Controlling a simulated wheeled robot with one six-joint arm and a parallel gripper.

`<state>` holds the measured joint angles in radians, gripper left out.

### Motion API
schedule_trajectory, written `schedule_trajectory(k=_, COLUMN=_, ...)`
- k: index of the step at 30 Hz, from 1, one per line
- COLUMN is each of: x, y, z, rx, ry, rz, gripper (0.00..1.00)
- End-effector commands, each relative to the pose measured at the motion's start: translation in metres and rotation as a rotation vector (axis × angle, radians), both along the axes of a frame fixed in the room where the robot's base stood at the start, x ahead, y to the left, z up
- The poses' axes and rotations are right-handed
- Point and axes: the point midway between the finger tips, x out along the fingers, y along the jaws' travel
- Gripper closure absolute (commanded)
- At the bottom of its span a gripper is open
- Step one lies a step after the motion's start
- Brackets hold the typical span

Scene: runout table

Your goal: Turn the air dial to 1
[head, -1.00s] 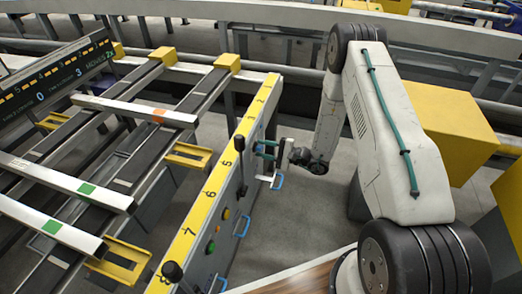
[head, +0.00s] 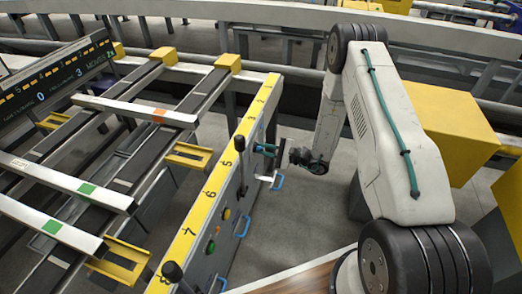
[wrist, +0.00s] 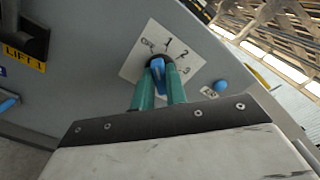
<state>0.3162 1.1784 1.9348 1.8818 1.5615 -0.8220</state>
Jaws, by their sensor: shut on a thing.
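The air dial is a blue knob (wrist: 158,76) on a white plate (wrist: 131,68) marked OFF, 1, 2 and 3, set in the grey panel. My gripper (wrist: 160,66) has its two teal fingers shut on the knob, one on each side. The knob's upper end points toward the top of the plate, between OFF and 1 or close to 1; the fingers make the exact setting hard to tell. In the head view my gripper (head: 265,150) is at the panel's right face, and the dial is too small to make out there.
A black lever marked LIFT 1 (wrist: 26,40) stands left of the dial. A blue button (wrist: 221,86) is to its right. A yellow numbered strip (head: 207,192) tops the panel.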

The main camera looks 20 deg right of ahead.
Motion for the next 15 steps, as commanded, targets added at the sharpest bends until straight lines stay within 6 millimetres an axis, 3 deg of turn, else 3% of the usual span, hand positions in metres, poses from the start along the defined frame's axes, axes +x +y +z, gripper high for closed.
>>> schedule_trajectory(k=15, x=0.0011, y=-0.0019, z=0.0024, rx=0.224, ry=0.304, rz=0.001, gripper=1.00)
